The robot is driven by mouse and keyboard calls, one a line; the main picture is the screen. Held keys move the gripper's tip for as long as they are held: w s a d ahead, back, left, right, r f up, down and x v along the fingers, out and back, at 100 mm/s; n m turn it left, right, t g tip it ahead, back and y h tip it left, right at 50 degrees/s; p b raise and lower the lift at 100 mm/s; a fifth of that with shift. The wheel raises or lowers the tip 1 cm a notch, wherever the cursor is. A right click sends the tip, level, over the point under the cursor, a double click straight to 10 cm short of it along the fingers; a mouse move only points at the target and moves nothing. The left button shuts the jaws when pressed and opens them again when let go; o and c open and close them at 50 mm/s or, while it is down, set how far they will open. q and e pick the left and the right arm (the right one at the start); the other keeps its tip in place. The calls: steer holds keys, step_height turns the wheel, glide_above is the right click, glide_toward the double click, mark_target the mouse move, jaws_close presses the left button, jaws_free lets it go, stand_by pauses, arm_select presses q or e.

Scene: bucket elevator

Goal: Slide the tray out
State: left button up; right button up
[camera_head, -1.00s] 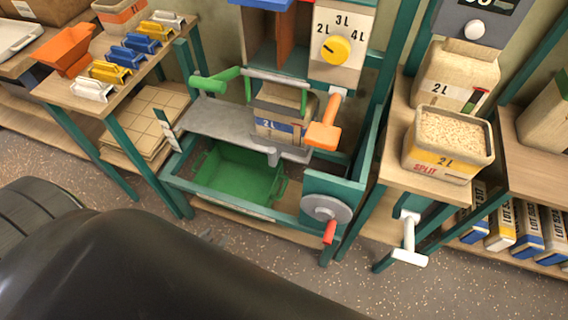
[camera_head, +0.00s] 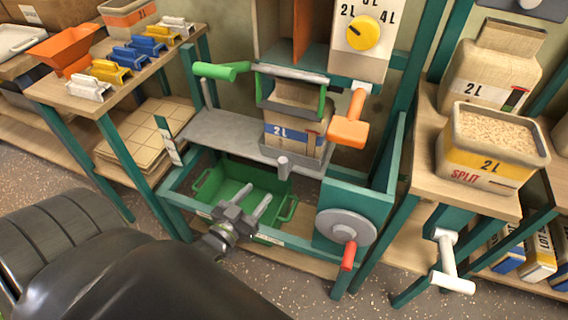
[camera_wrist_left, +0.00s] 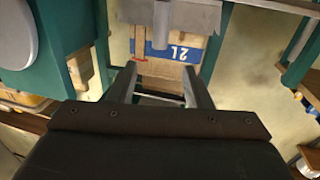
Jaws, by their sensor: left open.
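The tray is a flat grey plate (camera_head: 222,133) in the green frame, with a short upright grey peg (camera_head: 283,167) at its front edge. A paper bag with a blue 2L label (camera_head: 290,137) stands on its right part. In the left wrist view the peg (camera_wrist_left: 161,22) and the grey plate edge (camera_wrist_left: 202,14) are at the top, with the bag (camera_wrist_left: 175,50) behind. My left gripper (camera_head: 259,193) is open and empty, in front of and below the peg, apart from it. Its two fingers (camera_wrist_left: 160,84) show in the left wrist view. My right gripper is not in view.
A green bin (camera_head: 238,187) sits beneath the tray. A grey disc with a red handle (camera_head: 346,228) is at the frame's front right. An orange lever (camera_head: 350,125) and a green lever (camera_head: 220,71) flank the bag. A SPLIT container (camera_head: 490,157) stands on the right shelf.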

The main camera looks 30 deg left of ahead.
mark_target(280, 166)
arm_select(q)
steer(key=w, duration=0.9)
steer(key=w+p, duration=0.1)
steer(key=w, duration=0.3)
steer(key=shift+w+a, duration=0.3)
steer(key=shift+w, duration=0.05)
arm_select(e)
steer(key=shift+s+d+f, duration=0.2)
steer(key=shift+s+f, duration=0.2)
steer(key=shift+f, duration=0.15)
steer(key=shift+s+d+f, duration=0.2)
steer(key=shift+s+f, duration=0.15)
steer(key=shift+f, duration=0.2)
arm_select(q)
steer(key=shift+c, duration=0.2)
jaws_close()
